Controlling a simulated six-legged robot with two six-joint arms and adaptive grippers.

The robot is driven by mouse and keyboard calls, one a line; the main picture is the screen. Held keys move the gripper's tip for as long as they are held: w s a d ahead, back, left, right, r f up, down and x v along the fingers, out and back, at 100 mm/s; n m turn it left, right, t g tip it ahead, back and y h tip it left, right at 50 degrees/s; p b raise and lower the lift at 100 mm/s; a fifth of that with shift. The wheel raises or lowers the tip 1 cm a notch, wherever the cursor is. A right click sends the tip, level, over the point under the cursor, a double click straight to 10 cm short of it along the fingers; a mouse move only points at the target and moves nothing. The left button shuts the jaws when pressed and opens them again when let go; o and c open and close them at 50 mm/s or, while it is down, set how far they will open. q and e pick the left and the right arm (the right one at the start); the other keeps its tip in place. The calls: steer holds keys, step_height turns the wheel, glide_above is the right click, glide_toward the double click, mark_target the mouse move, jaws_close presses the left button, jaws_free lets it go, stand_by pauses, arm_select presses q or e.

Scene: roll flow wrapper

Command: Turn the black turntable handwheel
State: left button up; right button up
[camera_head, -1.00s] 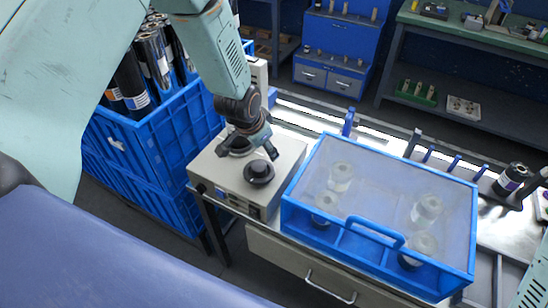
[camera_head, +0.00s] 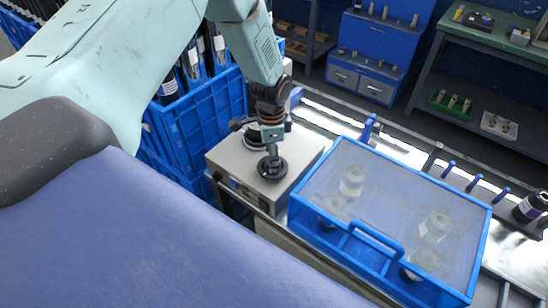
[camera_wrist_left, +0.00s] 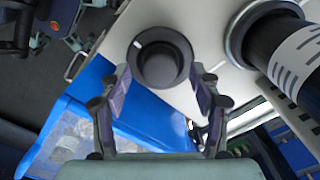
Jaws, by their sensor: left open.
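The black handwheel (camera_head: 261,174) is a round knob on top of a pale grey box (camera_head: 232,160) at the front edge of the bench. In the left wrist view the handwheel (camera_wrist_left: 160,66) shows from above, with a white mark at its upper left. My left gripper (camera_head: 272,157) points down over the handwheel and hides part of it in the head view. In the left wrist view my left gripper (camera_wrist_left: 160,80) is open, one finger on each side of the handwheel's near part. I cannot tell whether the fingers touch it. My right gripper is out of view.
A blue-framed clear-lidded case (camera_head: 372,235) stands close right of the grey box. Blue crates (camera_head: 205,115) with dark rolls are behind left. A dark roll with a white label (camera_wrist_left: 288,48) stands beside the handwheel in the wrist view.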

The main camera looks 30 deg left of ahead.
arm_select(q)
steer(key=shift+w+d+f, duration=0.15)
steer(key=shift+f, duration=0.6)
steer(key=shift+s+r, duration=0.1)
steer(key=shift+s, duration=0.1)
steer(key=shift+c, duration=0.6)
steer(key=shift+w, duration=0.2)
steer(key=c, duration=1)
